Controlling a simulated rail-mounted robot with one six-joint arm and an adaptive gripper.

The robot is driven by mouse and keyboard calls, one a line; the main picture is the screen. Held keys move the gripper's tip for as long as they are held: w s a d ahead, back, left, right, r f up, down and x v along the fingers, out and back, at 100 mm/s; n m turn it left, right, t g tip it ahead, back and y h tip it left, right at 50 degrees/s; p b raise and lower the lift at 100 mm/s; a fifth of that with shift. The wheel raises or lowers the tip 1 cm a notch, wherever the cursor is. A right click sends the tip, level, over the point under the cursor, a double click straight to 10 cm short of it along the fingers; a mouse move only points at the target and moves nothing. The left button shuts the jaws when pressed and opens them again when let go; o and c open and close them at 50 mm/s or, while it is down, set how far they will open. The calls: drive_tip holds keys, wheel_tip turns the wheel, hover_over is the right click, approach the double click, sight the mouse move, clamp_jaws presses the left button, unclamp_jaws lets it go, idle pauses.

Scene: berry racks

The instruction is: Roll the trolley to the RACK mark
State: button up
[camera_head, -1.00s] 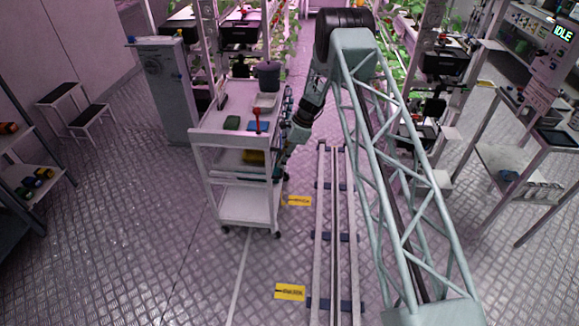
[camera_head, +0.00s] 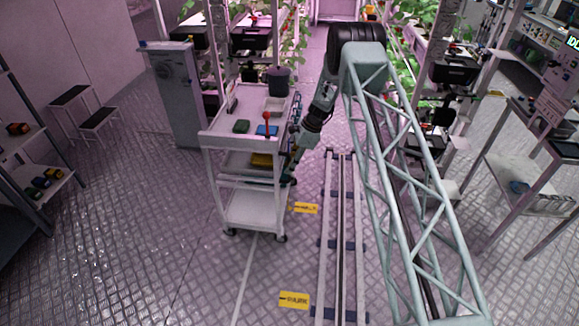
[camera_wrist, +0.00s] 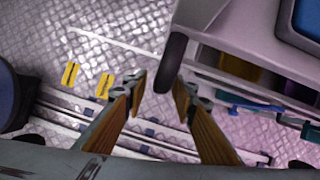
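The white three-tier trolley (camera_head: 250,211) stands upright left of the floor rails, with its front wheel near a yellow floor mark (camera_head: 305,208). A second yellow mark (camera_head: 294,299) lies nearer to me. The lettering on both is too small to read surely, so I cannot tell which is RACK. My gripper (camera_wrist: 160,92) is at the trolley's right side. Its two fingers are apart, with a dark rounded upright bar (camera_wrist: 171,62) at the trolley's edge lying between or just beyond the tips. A gap shows at the left finger. In the head view the fingertips are hard to make out.
The trolley's top carries a dark bucket (camera_head: 279,81), a red-handled tool (camera_head: 267,122) and a blue item. A grey cabinet (camera_head: 174,95) stands behind left, near a step stool (camera_head: 98,118). Plant racks line the aisle behind. A workbench (camera_head: 525,185) is at right. Floor ahead of the trolley is clear.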

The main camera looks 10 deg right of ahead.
drive_tip(key=shift+r, duration=0.1)
drive_tip(key=v, duration=1.1)
drive_tip(key=shift+d+r, duration=0.2)
drive_tip(key=shift+r, duration=0.15)
drive_tip(key=shift+s, duration=0.1)
drive_tip(key=shift+c, duration=0.2)
drive_tip(key=s+a+f+m+t+y+b, duration=0.1)
drive_tip(key=s+f+m+t+y+b, duration=0.1)
drive_tip(key=s+f+y+b, duration=0.75)
drive_tip(key=w+d+f+m+t+y, duration=0.1)
drive_tip(key=w+d+f+m+t, duration=0.1)
drive_tip(key=d+t, duration=0.5)
drive_tip(key=shift+w+d+f+m, duration=0.3)
drive_tip(key=shift+w+d+f, duration=0.2)
drive_tip(key=shift+d+f, duration=0.1)
drive_tip(key=shift+b+x, duration=1.2)
drive_tip(key=shift+x, duration=5.75)
